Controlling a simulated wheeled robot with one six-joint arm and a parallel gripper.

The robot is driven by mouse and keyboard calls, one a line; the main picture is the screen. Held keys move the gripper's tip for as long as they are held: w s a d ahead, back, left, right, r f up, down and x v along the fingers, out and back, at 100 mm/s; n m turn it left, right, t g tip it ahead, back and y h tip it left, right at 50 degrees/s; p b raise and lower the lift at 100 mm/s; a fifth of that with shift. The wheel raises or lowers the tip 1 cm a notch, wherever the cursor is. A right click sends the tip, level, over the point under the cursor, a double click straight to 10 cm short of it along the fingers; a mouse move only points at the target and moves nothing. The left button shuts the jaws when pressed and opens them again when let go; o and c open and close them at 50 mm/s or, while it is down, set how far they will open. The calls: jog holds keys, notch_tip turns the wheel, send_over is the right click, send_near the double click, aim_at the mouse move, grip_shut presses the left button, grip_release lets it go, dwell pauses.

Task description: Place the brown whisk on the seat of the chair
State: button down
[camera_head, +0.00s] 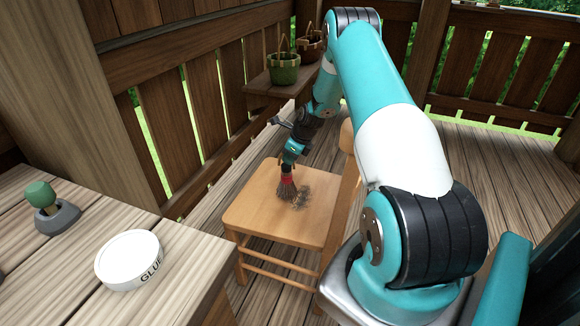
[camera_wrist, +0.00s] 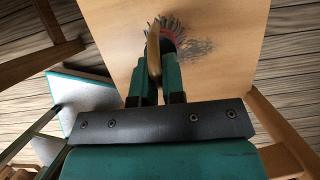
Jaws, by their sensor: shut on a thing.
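The brown whisk (camera_head: 287,189) has dark brown bristles and a red band, and hangs bristles down over the seat of the wooden chair (camera_head: 255,212). Its bristle end is at or just above the seat; I cannot tell if it touches. A dark shadow lies beside it. My gripper (camera_head: 290,158) is shut on its handle above the seat. In the wrist view, the whisk (camera_wrist: 168,32) shows beyond my gripper (camera_wrist: 160,82), with its bristles fanned against the chair seat (camera_wrist: 225,75).
A wooden table (camera_head: 80,295) at the left holds a white GLUE tin (camera_head: 130,258) and a green-topped object (camera_head: 42,197) in a grey holder. A bench (camera_head: 270,92) behind holds green (camera_head: 284,68) and brown baskets (camera_head: 311,44). The rest of the seat is clear.

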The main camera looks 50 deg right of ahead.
jog(key=shift+f, duration=1.85)
jog(key=c, duration=1.2)
grip_release()
jog(key=p+v, duration=0.9)
jog(key=v, duration=0.3)
jog(key=shift+p, duration=0.35)
